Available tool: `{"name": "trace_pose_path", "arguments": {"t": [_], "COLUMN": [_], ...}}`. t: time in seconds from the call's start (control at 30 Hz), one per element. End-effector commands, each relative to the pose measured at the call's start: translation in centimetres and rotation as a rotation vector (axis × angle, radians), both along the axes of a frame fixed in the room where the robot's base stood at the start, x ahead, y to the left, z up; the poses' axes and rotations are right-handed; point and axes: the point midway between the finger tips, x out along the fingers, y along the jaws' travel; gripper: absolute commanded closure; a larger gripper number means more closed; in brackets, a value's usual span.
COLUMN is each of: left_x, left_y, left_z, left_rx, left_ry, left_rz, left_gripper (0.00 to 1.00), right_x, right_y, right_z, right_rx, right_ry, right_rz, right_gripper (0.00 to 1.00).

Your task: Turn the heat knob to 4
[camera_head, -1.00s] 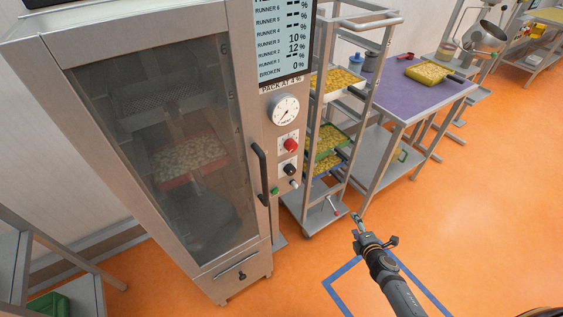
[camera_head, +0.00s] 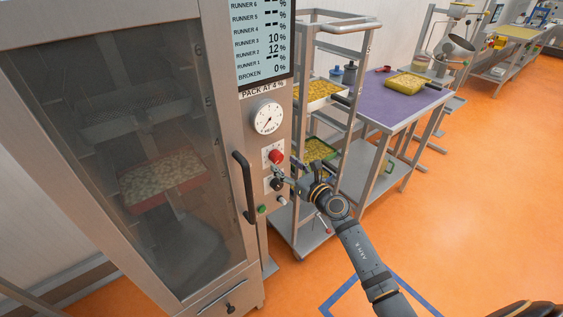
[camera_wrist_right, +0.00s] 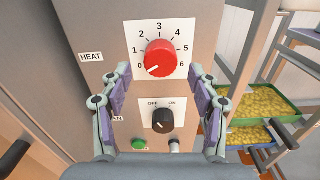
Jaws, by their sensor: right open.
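The red heat knob (camera_wrist_right: 160,58) sits in a white dial plate numbered 0 to 6, with a HEAT label beside it. Its white mark points down-left towards 0. It also shows on the cabinet's control strip in the head view (camera_head: 276,156). My right gripper (camera_wrist_right: 172,84) is open and empty in front of the panel; its two fingers stand left and right, near the height of the red knob's lower edge and apart from it. In the head view the right gripper (camera_head: 289,176) partly covers the panel below the red knob. My left gripper is not in view.
A black OFF/ON switch (camera_wrist_right: 163,121) and a green button (camera_wrist_right: 139,144) are below the red knob. The cabinet door's black handle (camera_head: 244,187) stands left of the panel. A rack (camera_head: 303,210) with trays is close on the right. A round gauge (camera_head: 267,118) is above.

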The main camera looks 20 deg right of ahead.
Motion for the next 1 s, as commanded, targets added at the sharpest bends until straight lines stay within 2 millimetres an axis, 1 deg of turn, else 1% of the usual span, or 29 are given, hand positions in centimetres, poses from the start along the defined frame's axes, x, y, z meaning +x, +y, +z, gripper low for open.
{"name": "trace_pose_path", "arguments": {"t": [0.03,0.1,0.2,0.47,0.57,0.87,0.9,1.0], "left_x": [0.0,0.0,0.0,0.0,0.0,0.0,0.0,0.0], "left_y": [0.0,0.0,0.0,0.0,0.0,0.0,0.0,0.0], "left_z": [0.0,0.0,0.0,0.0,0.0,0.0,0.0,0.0], "left_rx": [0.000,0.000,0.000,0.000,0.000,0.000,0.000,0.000], "left_ry": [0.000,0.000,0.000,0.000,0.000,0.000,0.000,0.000], "left_rz": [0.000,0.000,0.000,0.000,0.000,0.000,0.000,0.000], "left_gripper": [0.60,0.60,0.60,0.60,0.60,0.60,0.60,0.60], "right_x": [0.8,1.6,2.2,2.3,2.3,2.3,2.3,2.3], "right_y": [0.2,0.5,0.8,0.8,0.8,0.8,0.8,0.8], "right_z": [0.0,0.0,0.0,-0.1,-0.1,-0.1,-0.1,0.0], "right_rx": [0.003,0.002,0.001,0.001,0.001,0.001,0.001,0.004], "right_ry": [-0.001,-0.001,-0.001,0.000,0.000,0.000,0.000,0.001], "right_rz": [-0.001,-0.002,-0.001,-0.001,-0.001,-0.001,-0.001,-0.001], "right_gripper": [0.39,0.39,0.39,0.39,0.49,0.90,0.93,0.93]}}
